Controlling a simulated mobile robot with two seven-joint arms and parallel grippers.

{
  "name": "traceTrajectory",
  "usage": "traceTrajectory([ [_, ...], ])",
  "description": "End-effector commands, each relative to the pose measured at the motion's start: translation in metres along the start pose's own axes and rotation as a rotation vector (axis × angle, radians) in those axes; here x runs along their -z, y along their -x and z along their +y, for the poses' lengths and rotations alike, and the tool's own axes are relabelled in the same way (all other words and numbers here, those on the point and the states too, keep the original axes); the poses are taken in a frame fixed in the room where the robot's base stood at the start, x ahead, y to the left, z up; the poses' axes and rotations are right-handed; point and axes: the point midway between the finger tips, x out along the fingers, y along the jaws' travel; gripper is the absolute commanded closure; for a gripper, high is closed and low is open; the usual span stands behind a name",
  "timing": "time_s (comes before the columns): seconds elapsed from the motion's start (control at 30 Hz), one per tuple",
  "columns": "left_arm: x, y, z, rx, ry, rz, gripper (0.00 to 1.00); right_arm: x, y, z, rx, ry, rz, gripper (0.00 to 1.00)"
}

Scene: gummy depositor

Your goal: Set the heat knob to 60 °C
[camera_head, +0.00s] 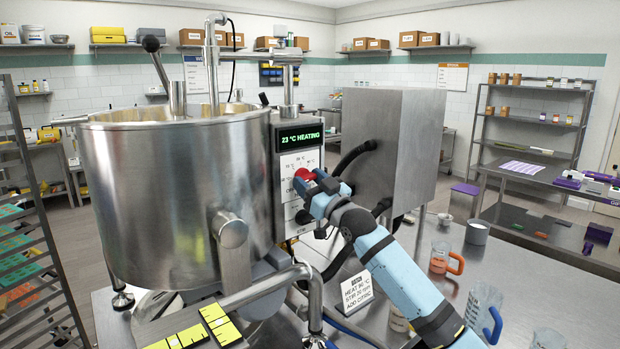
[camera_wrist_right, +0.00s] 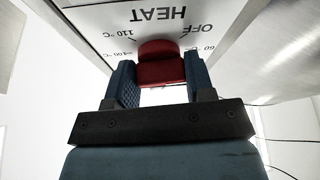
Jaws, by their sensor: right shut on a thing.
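The red heat knob (camera_head: 304,174) is on the white control panel (camera_head: 300,162) on the side of the steel kettle. My right gripper (camera_head: 315,184) is shut on it, and the right wrist view shows the red knob (camera_wrist_right: 161,64) between the two blue fingers (camera_wrist_right: 160,85). The panel's markings HEAT, OFF, 60 °C and 110 °C show upside down in that view. Which mark the knob points to cannot be told. The green display (camera_head: 301,137) above reads 23 °C HEATING. My left gripper is not in view.
The large steel kettle (camera_head: 170,200) stands left of the panel and a steel box (camera_head: 395,140) stands right of it. A small sign (camera_head: 355,292) reading HEAT 90 °C and several beakers are on the steel table (camera_head: 520,270) at the right. Dark hoses hang near my right arm.

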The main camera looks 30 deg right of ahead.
Motion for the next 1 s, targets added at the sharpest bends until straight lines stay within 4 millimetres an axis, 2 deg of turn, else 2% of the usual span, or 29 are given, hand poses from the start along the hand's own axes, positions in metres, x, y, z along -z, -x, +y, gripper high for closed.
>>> traceTrajectory([
  [0.33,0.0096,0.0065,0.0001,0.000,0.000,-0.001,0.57,0.0008,-0.0004,-0.0011,-0.053,-0.129,-0.001,0.75],
  [0.87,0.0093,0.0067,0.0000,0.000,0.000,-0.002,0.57,0.0003,-0.0002,-0.0010,-0.061,-0.147,0.001,0.75],
  [0.9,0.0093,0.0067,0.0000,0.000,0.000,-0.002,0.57,0.0003,-0.0002,-0.0010,-0.061,-0.147,0.001,0.42],
  [0.97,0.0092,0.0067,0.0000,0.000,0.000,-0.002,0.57,0.0003,-0.0002,-0.0010,-0.061,-0.147,0.000,0.28],
  [1.0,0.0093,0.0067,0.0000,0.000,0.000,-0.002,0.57,0.0003,-0.0002,-0.0010,-0.061,-0.147,0.000,0.26],
])
